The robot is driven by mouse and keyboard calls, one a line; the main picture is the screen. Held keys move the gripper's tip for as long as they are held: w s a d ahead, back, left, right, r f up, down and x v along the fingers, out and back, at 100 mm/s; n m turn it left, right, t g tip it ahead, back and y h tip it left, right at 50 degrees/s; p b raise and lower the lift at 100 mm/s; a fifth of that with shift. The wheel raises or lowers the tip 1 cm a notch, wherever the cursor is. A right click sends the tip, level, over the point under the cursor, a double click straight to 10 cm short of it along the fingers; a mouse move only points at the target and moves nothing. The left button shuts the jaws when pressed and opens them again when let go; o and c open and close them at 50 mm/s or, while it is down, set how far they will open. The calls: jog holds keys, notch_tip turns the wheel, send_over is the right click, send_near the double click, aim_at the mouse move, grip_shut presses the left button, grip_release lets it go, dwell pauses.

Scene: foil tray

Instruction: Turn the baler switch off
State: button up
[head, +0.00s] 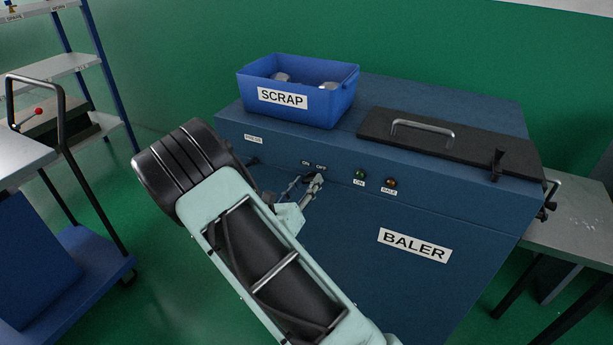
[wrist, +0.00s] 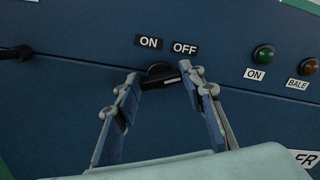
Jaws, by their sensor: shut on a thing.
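The baler (head: 350,255) is a dark blue cabinet. Its switch is a black rotary knob (wrist: 157,73) under the ON label (wrist: 149,42) and the OFF label (wrist: 184,48). The knob's white mark points to the right, on the OFF side. My gripper (wrist: 160,84) is shut on the knob, one finger at its left and one at its right. In the head view my gripper (head: 304,187) reaches the front panel just below the labels, and the knob is mostly hidden there.
A green lamp (head: 360,173) and an amber lamp (head: 391,183) sit right of the switch. A blue scrap bin (head: 340,108) and a black lid with a handle (head: 465,143) are on top of the baler. A trolley (head: 105,270) stands at left and a grey table (head: 575,222) at right.

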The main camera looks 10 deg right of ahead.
jog(key=n+p, duration=0.3)
jog(key=n, duration=0.1)
jog(key=shift+a+p, duration=0.1)
jog(key=shift+p, duration=0.25)
jog(key=shift+f+n+p, duration=0.1)
jog(key=shift+n+p, duration=0.7)
jog(key=shift+n, duration=0.5)
jog(key=shift+f, duration=0.1)
jog(key=o, duration=1.2)
jog(key=shift+c, duration=0.2)
jog(key=v, duration=1.2)
